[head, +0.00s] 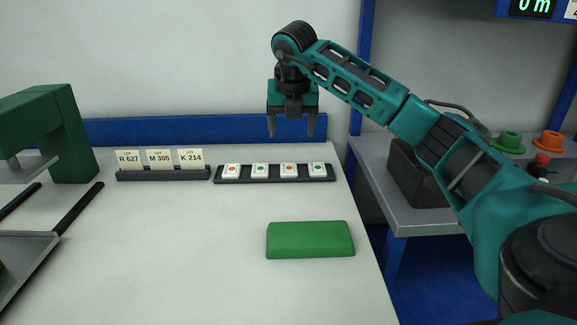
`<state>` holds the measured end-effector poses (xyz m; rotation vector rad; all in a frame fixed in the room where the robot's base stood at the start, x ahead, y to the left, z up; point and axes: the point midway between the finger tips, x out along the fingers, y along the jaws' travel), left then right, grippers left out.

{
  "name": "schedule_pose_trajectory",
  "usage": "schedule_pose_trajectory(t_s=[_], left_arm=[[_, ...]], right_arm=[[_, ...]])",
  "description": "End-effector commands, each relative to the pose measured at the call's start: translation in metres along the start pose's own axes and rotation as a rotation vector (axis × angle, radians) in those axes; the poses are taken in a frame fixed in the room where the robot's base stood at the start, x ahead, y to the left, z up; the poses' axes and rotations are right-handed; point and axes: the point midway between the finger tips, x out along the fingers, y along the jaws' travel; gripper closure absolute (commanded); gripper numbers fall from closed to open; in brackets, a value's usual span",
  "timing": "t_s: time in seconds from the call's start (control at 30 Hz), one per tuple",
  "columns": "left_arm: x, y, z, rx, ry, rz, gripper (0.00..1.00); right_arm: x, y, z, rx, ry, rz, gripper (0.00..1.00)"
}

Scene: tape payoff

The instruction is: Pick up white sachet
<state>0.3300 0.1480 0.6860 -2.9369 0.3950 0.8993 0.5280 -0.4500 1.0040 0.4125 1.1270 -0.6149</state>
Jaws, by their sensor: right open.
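Several small white sachets lie in a row in a dark tray (274,180) near the back of the white table. My right gripper (291,133) is open and empty, pointing down, above and behind the tray and apart from the sachets. My left gripper is not in view.
A green block (310,239) lies at the table's front right. Lot cards (159,159) stand in a holder left of the tray. A green machine (62,135) stands at the left. A grey side bench (405,214) holds a dark bin (416,176). The table's middle is clear.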

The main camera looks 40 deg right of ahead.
Motion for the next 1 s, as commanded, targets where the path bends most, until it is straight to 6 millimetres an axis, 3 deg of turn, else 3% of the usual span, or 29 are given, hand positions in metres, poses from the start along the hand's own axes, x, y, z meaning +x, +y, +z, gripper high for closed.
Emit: schedule_pose_trajectory(t_s=[0.3, 0.57, 0.83, 1.0], left_arm=[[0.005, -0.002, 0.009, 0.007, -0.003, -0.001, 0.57], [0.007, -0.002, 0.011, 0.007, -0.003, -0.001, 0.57], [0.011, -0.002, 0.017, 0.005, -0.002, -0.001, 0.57], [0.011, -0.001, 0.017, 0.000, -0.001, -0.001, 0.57]], right_arm=[[0.057, 0.000, -0.002, 0.000, 0.004, -0.003, 0.23], [0.079, 0.001, 0.000, 0.000, 0.001, -0.002, 0.23], [0.117, 0.004, 0.002, 0.000, 0.003, -0.002, 0.23], [0.127, 0.004, 0.003, -0.001, 0.001, -0.001, 0.23]])
